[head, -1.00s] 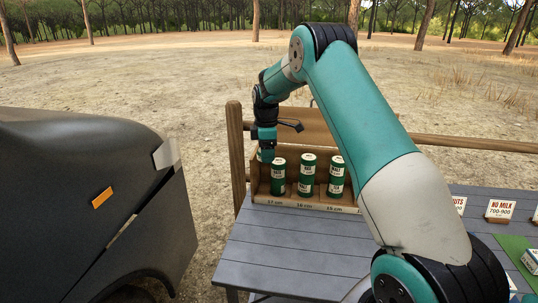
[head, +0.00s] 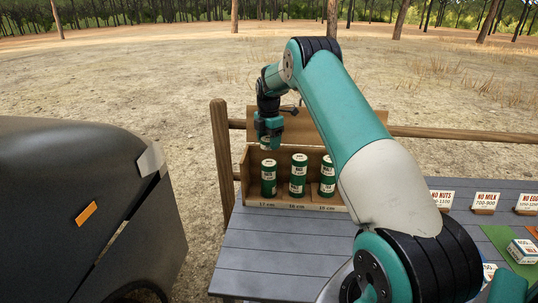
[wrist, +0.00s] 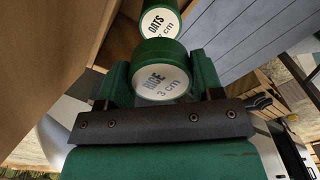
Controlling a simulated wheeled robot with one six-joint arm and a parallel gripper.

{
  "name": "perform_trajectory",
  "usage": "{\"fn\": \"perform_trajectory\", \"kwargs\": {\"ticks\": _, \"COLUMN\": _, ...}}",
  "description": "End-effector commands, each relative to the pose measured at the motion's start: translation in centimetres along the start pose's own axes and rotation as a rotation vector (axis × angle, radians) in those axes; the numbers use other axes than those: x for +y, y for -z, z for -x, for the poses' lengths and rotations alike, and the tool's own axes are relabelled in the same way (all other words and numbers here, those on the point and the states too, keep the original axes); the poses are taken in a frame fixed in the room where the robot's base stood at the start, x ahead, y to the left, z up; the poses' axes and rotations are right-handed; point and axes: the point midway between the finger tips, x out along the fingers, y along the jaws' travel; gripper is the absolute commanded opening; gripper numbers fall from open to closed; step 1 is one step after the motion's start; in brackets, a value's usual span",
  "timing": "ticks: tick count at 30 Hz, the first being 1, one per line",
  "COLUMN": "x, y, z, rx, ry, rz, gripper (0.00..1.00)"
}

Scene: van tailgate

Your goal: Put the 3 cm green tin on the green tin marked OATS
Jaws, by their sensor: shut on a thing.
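My gripper (head: 268,138) is shut on a small green tin (wrist: 161,80) with a white lid; its lettering looks like RICE, 3 cm. The held tin shows between the fingers in the wrist view, and only a little of it shows below the fingers in the head view. The green tin marked OATS (wrist: 159,22) is just beyond it in the wrist view, partly covered by it. In the head view the gripper is above the left column of green tins (head: 268,180). Labels there are too small to read surely. I cannot tell whether the held tin touches the OATS tin.
A wooden box (head: 243,172) on the grey slatted table (head: 265,245) holds the left column, a middle column (head: 299,178) and a right column (head: 327,178), over 17, 16 and 15 cm marks. Signs such as NO MILK (head: 487,199) stand to the right. A dark vehicle (head: 80,200) is at left.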

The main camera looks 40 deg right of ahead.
Motion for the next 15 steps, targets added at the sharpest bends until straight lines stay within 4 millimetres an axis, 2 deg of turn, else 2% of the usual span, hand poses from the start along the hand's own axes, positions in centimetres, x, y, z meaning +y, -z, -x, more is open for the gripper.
{"fn": "perform_trajectory", "kwargs": {"ticks": 3, "x": -0.1, "y": -0.1, "z": -1.5, "rx": 0.0, "ry": 0.001, "rz": -0.002, "gripper": 0.36}}
{"fn": "perform_trajectory", "kwargs": {"ticks": 8, "x": -0.1, "y": -0.2, "z": -2.7, "rx": 0.0, "ry": 0.001, "rz": -0.004, "gripper": 0.36}}
{"fn": "perform_trajectory", "kwargs": {"ticks": 15, "x": -0.1, "y": -0.2, "z": -6.0, "rx": 0.001, "ry": 0.001, "rz": -0.003, "gripper": 0.36}}
